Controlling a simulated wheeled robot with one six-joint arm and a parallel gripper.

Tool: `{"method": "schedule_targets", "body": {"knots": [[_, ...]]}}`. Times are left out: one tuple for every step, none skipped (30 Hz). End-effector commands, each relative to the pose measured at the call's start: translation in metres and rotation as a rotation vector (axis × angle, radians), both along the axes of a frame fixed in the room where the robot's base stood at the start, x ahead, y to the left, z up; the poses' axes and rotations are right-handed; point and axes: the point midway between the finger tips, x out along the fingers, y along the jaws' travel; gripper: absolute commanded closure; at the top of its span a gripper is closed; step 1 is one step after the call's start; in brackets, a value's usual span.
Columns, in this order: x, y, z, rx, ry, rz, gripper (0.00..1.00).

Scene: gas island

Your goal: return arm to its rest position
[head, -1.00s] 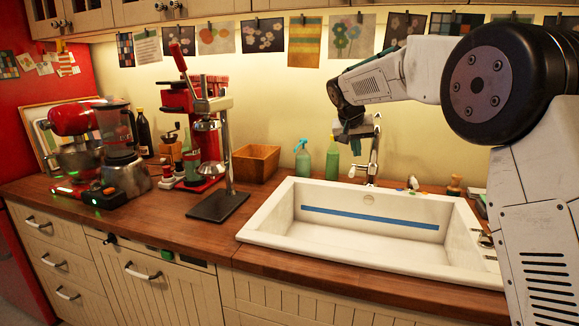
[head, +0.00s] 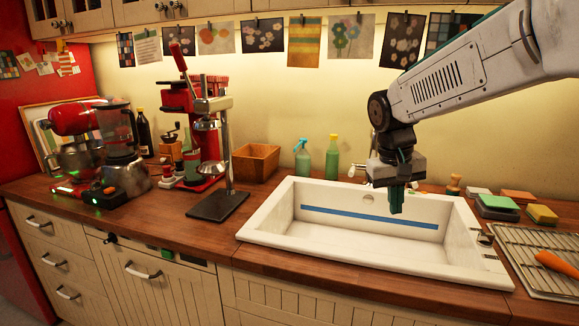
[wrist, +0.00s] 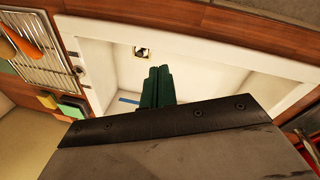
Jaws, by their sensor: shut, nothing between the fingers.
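My gripper (head: 397,199) hangs from my arm with its dark green fingers pointing down over the white sink (head: 262,228). The fingers are shut together with nothing between them. In the wrist view my gripper (wrist: 158,75) shows as two green fingers side by side, with the sink (wrist: 205,27) beyond them. In the head view the arm reaches in from the upper right and hides part of the faucet (head: 376,150).
Right of the sink are a drying rack (head: 540,285) with a carrot (head: 556,262) and several sponges (head: 541,214). Two bottles (head: 332,158) and a wooden box (head: 256,161) stand behind. A lever press (head: 227,150) stands left.

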Motion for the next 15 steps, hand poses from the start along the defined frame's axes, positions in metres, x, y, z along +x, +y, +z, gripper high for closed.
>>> {"method": "schedule_targets", "body": {"knots": [[-0.032, -0.006, 0.004, 0.015, 0.014, 0.003, 1.0], [-0.05, -0.008, 0.004, 0.024, 0.026, 0.007, 1.0], [-0.072, -0.011, 0.004, 0.038, 0.037, 0.011, 1.0], [-0.089, -0.013, 0.003, 0.047, 0.045, 0.013, 1.0], [-0.105, -0.015, 0.002, 0.056, 0.052, 0.016, 1.0], [-0.126, -0.017, 0.001, 0.069, 0.059, 0.018, 1.0], [-0.142, -0.019, -0.001, 0.078, 0.063, 0.019, 1.0], [-0.158, -0.021, -0.003, 0.087, 0.068, 0.02, 1.0], [-0.178, -0.022, -0.006, 0.1, 0.073, 0.019, 1.0], [-0.192, -0.023, -0.008, 0.108, 0.073, 0.019, 1.0], [-0.207, -0.024, -0.011, 0.116, 0.073, 0.018, 1.0], [-0.225, -0.025, -0.014, 0.128, 0.071, 0.015, 1.0], [-0.237, -0.026, -0.017, 0.135, 0.068, 0.012, 1.0], [-0.249, -0.027, -0.02, 0.142, 0.064, 0.008, 1.0], [-0.264, -0.027, -0.024, 0.151, 0.056, 0.003, 1.0]]}}
